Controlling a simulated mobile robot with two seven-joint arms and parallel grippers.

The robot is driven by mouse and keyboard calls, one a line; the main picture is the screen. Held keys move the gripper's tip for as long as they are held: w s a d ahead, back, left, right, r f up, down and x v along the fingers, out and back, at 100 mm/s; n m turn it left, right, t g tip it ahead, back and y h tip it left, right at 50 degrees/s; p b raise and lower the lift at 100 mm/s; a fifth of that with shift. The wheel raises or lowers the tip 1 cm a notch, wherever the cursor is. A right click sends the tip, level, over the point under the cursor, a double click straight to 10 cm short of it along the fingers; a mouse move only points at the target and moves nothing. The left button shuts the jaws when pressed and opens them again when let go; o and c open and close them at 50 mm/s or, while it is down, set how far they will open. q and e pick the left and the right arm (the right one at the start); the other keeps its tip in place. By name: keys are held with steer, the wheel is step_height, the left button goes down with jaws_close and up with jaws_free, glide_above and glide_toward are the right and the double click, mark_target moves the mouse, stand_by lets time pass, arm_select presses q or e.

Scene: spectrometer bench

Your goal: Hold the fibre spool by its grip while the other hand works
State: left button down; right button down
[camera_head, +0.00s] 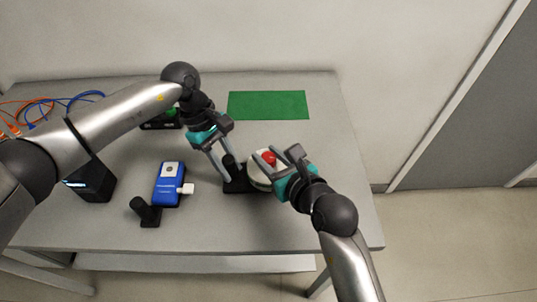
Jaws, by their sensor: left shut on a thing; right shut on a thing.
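The fibre spool (256,173) is a round white body with a red part (269,158) on top, partly hidden by my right gripper. A black upright piece on a dark base (236,186) stands directly left of it; it looks like the grip, but I cannot see how it joins the spool. My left gripper (233,172) reaches down from the upper left and is shut on this black grip. My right gripper (263,155) comes from the lower right over the spool, shut on the red part as far as I can tell. Its fingertips are small and the contact is unclear.
A blue handheld meter (168,185) with a white plug and a small black stand (147,212) lie left of the spool. A black box (92,182) and orange and blue cables (45,105) are farther left. A green mat (268,105) lies clear at the back.

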steer(key=shift+a, duration=0.1)
stand_by(0.6)
steer(key=c, duration=0.5)
jaws_free()
steer(key=shift+h, duration=0.3)
steer(key=shift+s, duration=0.1)
steer(key=v, duration=1.2)
steer(key=shift+f, duration=0.1)
